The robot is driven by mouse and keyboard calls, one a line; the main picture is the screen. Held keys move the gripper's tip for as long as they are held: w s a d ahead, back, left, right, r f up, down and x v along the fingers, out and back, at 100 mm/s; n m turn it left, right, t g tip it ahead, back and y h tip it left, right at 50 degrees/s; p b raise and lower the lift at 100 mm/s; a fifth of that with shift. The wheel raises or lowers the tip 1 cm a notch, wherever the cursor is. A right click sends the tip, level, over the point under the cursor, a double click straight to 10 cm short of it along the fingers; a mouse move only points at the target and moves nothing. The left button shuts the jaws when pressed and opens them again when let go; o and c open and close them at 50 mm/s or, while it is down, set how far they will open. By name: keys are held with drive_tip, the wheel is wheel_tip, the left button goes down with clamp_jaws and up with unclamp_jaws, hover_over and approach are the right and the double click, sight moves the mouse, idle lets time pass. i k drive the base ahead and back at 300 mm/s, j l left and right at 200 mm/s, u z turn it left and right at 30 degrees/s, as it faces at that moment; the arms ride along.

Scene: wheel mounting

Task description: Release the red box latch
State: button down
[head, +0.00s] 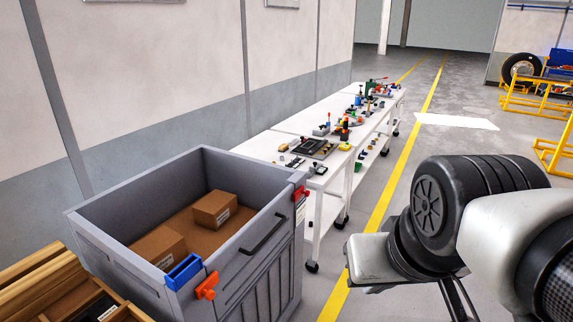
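A grey open-topped box (112,258) stands at the lower left. A red latch (301,193) sits at its right rear corner. An orange-red latch (207,287) is on the near corner, beside a blue piece (183,272) on the rim. A dark handle bar (263,235) is on the side between them. My arm fills the lower right, to the right of the box and apart from both latches. I cannot make out gripper fingers in this view.
Two brown cartons (214,209) lie in the box. A wooden crate (40,284) stands at the lower left. Long white tables (270,142) hold several tools behind the box. Yellow frames (545,105) stand far right.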

sight(298, 195)
drive_tip(key=i+l+u, duration=0.1)
drive_tip(key=i+l, duration=0.5)
drive_tip(key=i, duration=0.2)
drive_tip(key=i+l+u, duration=0.1)
drive_tip(key=i+l, duration=0.55)
drive_tip(key=i, duration=0.15)
